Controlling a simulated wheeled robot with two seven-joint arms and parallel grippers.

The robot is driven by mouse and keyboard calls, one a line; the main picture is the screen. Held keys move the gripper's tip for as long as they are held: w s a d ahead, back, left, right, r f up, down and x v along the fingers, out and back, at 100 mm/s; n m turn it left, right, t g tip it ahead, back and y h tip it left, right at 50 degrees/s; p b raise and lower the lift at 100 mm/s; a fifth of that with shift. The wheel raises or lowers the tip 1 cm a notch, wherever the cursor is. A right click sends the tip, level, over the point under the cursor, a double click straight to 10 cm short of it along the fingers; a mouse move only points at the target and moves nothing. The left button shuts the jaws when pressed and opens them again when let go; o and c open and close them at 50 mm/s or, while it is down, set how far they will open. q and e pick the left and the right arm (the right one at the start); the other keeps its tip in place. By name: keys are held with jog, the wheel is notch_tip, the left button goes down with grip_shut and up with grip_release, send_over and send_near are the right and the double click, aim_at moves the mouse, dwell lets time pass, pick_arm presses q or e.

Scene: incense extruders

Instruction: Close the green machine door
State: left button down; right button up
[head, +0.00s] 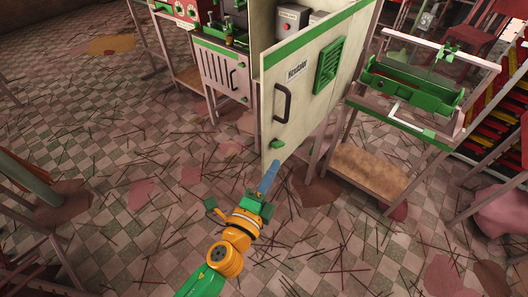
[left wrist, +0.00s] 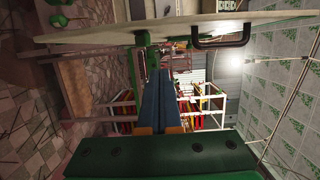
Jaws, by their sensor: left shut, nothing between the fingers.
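The machine door (head: 312,92) is a cream panel with green trim, a green vent, a label and a black handle (head: 282,103). It stands open, its handle edge swung out toward me. My left gripper (head: 273,168), with blue fingers, is shut and empty. Its tips overlap the door's lower corner, below the handle; I cannot tell whether they touch. In the left wrist view the door (left wrist: 100,40) spans the top as a pale slab, with the handle (left wrist: 222,42) at right. The shut fingers (left wrist: 160,85) lie beside its face, apart from the handle. My right gripper is not in view.
The open cabinet holds a grey box with a red button (head: 290,18). A bench with a green machine (head: 410,85) stands right of the door, and a cabinet with a tray (head: 222,75) stands left. The tiled floor (head: 110,170) has scattered sticks but is otherwise largely free.

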aim_at(265, 152)
pick_arm(q)
jog(key=w, duration=0.2)
jog(key=w+a, duration=0.2)
jog(key=w, duration=0.1)
jog(key=shift+w+r, duration=0.1)
jog(key=shift+w, duration=0.2)
